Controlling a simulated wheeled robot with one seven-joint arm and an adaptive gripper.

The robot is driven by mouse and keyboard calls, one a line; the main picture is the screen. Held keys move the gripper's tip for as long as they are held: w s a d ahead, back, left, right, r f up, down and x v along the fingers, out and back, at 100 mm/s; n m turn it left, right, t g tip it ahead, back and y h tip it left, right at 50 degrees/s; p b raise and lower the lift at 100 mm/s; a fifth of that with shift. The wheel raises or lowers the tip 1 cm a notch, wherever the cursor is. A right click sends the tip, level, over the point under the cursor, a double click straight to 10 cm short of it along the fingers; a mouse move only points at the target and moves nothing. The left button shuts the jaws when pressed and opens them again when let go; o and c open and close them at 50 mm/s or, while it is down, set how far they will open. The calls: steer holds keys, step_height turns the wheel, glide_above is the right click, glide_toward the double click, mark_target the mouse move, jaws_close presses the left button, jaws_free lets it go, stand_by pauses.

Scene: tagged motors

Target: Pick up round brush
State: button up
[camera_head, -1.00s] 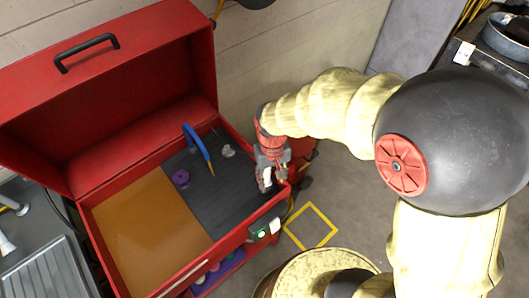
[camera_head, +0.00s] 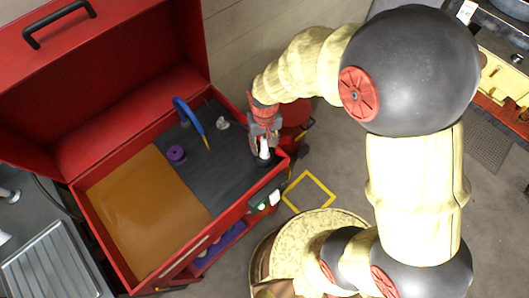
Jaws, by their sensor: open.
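I cannot tell for sure which item is the round brush. In the open red toolbox (camera_head: 228,231), on the dark grey part of its surface, lie a curved blue tool (camera_head: 190,118) with an orange tip, a purple round piece (camera_head: 176,154) and a small pale grey piece (camera_head: 222,123). My gripper (camera_head: 264,148) points down over the right end of the box, near its right rim. It is open. A small white thing (camera_head: 264,153) shows between or just behind the fingers; whether they touch it is too small to tell.
The raised red lid (camera_head: 110,90) stands along the back of the box. An orange panel (camera_head: 145,215) covers the box's left part, bare. Drawers with small coloured items (camera_head: 222,238) are below the front rim. A yellow floor square (camera_head: 308,193) lies to the right.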

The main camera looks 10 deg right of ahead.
steer(key=shift+f, duration=0.7)
steer(key=shift+c, duration=0.6)
jaws_close()
